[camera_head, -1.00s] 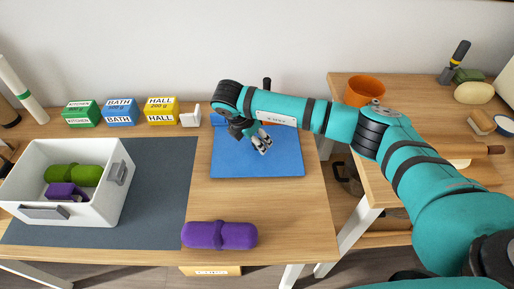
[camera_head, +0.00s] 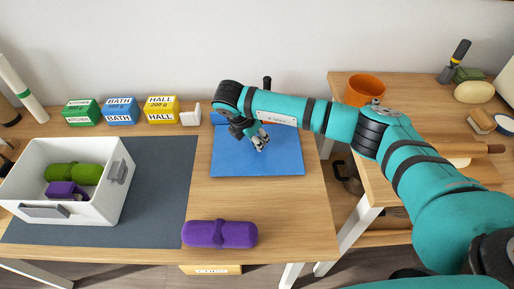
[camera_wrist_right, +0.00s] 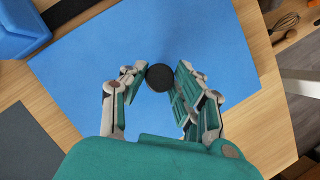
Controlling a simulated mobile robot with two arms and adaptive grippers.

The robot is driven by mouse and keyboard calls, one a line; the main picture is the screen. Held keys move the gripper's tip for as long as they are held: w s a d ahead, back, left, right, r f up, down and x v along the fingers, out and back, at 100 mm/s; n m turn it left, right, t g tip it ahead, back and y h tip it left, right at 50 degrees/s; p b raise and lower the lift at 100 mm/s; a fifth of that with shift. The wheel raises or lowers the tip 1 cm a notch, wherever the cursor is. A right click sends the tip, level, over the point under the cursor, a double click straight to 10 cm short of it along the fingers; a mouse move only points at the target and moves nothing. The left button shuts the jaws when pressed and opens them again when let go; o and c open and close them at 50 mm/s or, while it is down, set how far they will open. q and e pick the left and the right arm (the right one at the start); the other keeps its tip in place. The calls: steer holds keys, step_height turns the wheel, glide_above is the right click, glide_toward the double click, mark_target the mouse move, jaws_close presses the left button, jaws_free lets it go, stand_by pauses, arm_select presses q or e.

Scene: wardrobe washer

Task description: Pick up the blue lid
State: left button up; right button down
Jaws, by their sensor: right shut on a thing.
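The blue lid (camera_head: 230,163) is a flat blue panel lying at the right part of the table. In the right wrist view, the blue lid (camera_wrist_right: 215,45) has a round black knob (camera_wrist_right: 160,77) on it. My right gripper (camera_head: 261,143) is over the lid. In its wrist view, the right gripper's fingers (camera_wrist_right: 161,82) are on both sides of the knob, shut on it. The lid looks flat on the table. My left gripper is not in view.
A white bin (camera_head: 95,212) with green and purple rolls stands on a grey mat (camera_head: 163,185) at left. A purple roll (camera_head: 220,235) lies at the front edge. Green, blue and yellow boxes (camera_head: 161,110) line the back. A side table holds an orange pot (camera_head: 365,89).

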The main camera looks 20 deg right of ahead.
steer(key=shift+r, duration=0.1)
steer(key=shift+s+a+r, duration=0.1)
steer(key=shift+s+r, duration=0.2)
steer(key=shift+s, duration=0.05)
step_height(320, 180, up, 11)
steer(key=b, duration=0.2)
steer(key=s+a, duration=0.2)
steer(key=s, duration=0.7)
steer(key=s+a, duration=0.3)
steer(key=s, duration=0.6)
steer(key=shift+s+a, duration=0.15)
steer(key=shift+s, duration=0.15)
steer(key=shift+f, duration=0.15)
